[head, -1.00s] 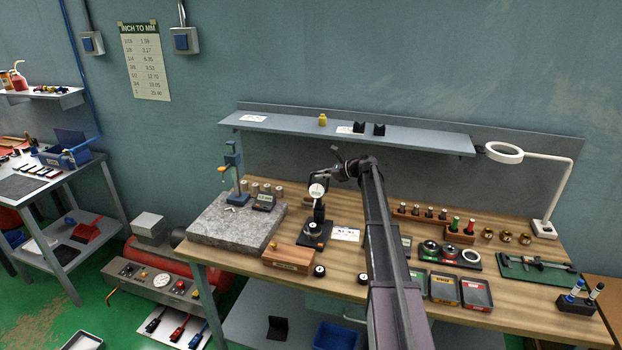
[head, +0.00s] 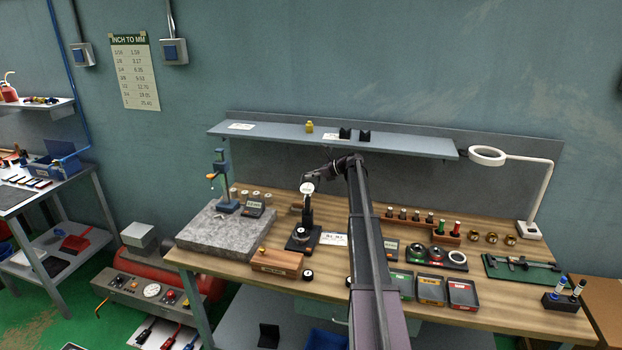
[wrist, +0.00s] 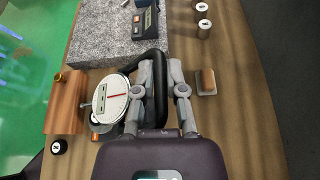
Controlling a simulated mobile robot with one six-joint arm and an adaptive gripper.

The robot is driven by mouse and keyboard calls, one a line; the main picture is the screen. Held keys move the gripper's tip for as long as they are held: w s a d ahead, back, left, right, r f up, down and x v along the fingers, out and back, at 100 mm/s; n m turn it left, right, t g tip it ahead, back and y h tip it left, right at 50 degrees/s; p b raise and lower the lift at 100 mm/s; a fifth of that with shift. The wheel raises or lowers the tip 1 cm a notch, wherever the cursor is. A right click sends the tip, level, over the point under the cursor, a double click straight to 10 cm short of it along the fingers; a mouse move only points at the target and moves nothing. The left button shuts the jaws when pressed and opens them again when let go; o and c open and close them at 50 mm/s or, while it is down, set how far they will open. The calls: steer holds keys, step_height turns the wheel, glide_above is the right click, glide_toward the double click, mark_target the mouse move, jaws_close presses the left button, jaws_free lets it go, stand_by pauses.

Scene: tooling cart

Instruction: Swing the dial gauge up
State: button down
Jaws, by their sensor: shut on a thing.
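A granite plate (head: 209,236) with a blue stand (head: 222,180) lies left of the gauge. A wooden box (head: 277,262) is in front. A white label card (head: 333,239) and several trays lie right. A shelf (head: 260,133) runs behind.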

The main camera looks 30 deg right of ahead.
steer(key=shift+w+d+f, duration=0.3)
steer(key=shift+w+d, duration=0.1)
steer(key=shift+w, duration=0.2)
steer(key=shift+d, duration=0.1)
